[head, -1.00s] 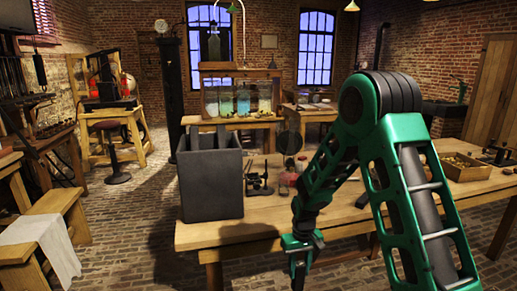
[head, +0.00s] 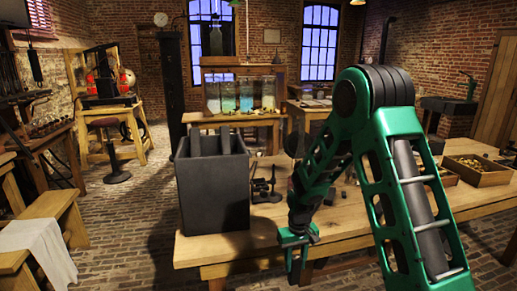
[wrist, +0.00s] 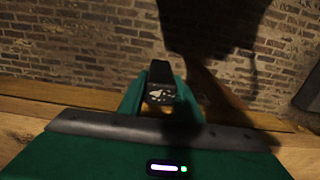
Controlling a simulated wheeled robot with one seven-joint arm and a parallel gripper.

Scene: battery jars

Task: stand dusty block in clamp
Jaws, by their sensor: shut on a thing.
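My gripper (head: 297,258) hangs low in front of the table's front edge in the head view. In the wrist view my gripper (wrist: 160,98) is shut on a small dark block (wrist: 161,72) with pale, dust-like marks on its near face. The block is held over the brick floor, off the table. In the head view the block is too small and dark to make out. A small black stand with upright posts (head: 264,186), which looks like the clamp, stands on the table right of the dark box, up and left of my gripper. Nothing shows between its posts.
The wooden table (head: 240,243) spans the front. A large dark open box (head: 212,192) with upright slabs stands on its left end. A wooden tray (head: 478,172) of small pieces lies at the right. Glass jars (head: 245,95) stand on a table behind.

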